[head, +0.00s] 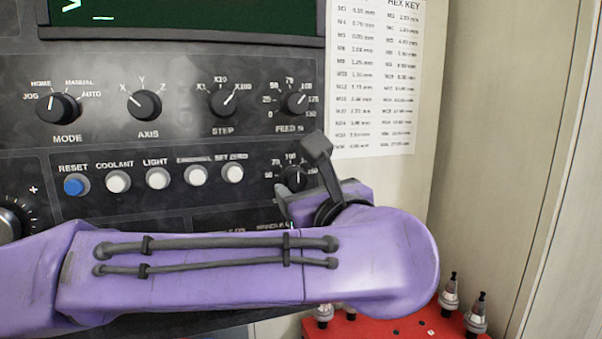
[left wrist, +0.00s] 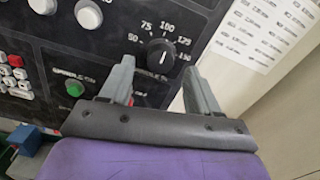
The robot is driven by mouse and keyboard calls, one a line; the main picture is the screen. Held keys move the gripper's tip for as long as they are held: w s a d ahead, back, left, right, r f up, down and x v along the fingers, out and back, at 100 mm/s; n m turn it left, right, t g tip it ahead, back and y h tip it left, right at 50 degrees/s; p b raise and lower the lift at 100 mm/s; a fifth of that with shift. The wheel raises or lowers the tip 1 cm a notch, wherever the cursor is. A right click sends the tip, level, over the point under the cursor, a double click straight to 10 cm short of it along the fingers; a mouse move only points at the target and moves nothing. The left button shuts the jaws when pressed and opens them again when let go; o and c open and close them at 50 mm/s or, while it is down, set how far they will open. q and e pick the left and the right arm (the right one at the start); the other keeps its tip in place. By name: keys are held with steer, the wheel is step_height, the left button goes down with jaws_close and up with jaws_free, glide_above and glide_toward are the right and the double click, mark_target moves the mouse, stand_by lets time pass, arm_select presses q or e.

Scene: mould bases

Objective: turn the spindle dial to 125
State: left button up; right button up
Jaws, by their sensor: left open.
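The spindle dial (left wrist: 160,52) is a round black knob with a pale pointer mark, low on the dark control panel. Its scale shows 50, 75, 100, 125 and 150 in the left wrist view. The pointer looks to be somewhere around 100 to 125; I cannot read it exactly. In the head view the dial (head: 292,179) is partly hidden by my left gripper (head: 301,170). In the left wrist view my left gripper (left wrist: 161,72) is open, with its grey fingers apart, one to each side below the dial. Nothing is between the fingers. My right gripper is not in view.
The feed dial (head: 299,103) sits just above the spindle dial. A row of buttons, including the blue reset button (head: 74,186), lies to its left. A green button (left wrist: 75,88) is near the left finger. A hex key chart (head: 375,75) hangs at the right.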

mark_target(296, 180)
arm_select(q)
steer(key=shift+p+x, duration=0.3)
steer(key=shift+x, duration=0.8)
steer(key=shift+w, duration=0.2)
steer(key=c, duration=1.1)
steer(key=shift+o, duration=0.3)
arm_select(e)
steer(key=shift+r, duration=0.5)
arm_select(q)
steer(key=shift+m, duration=0.3)
steer(key=m, duration=0.3)
steer(key=shift+b, duration=0.3)
steer(key=shift+a+r+m, duration=0.1)
steer(key=shift+m, duration=1.9)
